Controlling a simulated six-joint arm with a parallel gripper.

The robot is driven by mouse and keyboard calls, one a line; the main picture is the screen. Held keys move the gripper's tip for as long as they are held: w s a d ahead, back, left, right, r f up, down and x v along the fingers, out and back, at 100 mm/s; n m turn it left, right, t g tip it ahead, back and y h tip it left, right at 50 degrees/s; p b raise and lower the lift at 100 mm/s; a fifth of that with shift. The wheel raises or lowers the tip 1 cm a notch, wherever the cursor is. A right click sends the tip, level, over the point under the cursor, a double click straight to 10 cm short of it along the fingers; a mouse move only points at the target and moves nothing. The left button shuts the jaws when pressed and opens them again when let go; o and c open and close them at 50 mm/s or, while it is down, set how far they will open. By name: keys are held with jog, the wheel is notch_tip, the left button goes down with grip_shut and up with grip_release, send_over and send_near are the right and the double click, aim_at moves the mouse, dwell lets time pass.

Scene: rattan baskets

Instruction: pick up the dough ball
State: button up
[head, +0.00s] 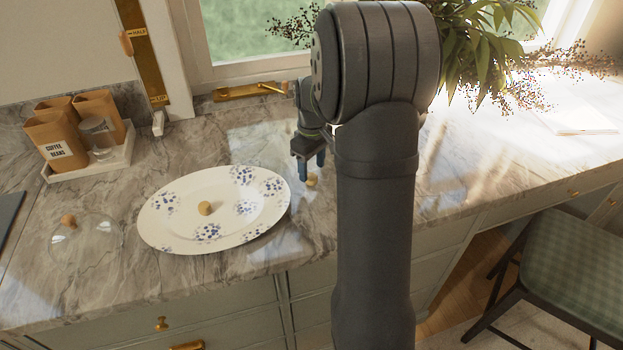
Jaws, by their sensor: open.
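A small tan ball (311,181), which looks like a dough ball, rests on the marble counter just right of the plate. A second small tan ball (205,208) sits near the middle of the white oval plate (165,235) with blue flowers. My gripper (312,171) points down with its blue fingers apart. It is open, right above or around the ball on the counter; I cannot tell whether the fingers touch it. My dark arm hides the counter to the right of the gripper.
A glass dome (85,245) with a wooden knob stands left of the plate. A white tray (95,165) holds tan canisters and a glass jar at the back left. A leafy plant (480,50) is behind my arm. The counter's front edge (200,290) is close to the plate.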

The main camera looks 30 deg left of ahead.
aim_at(312, 179)
jog(key=shift+f, duration=1.35)
jog(key=c, duration=0.7)
jog(key=shift+r, duration=0.1)
jog(key=shift+c, duration=0.2)
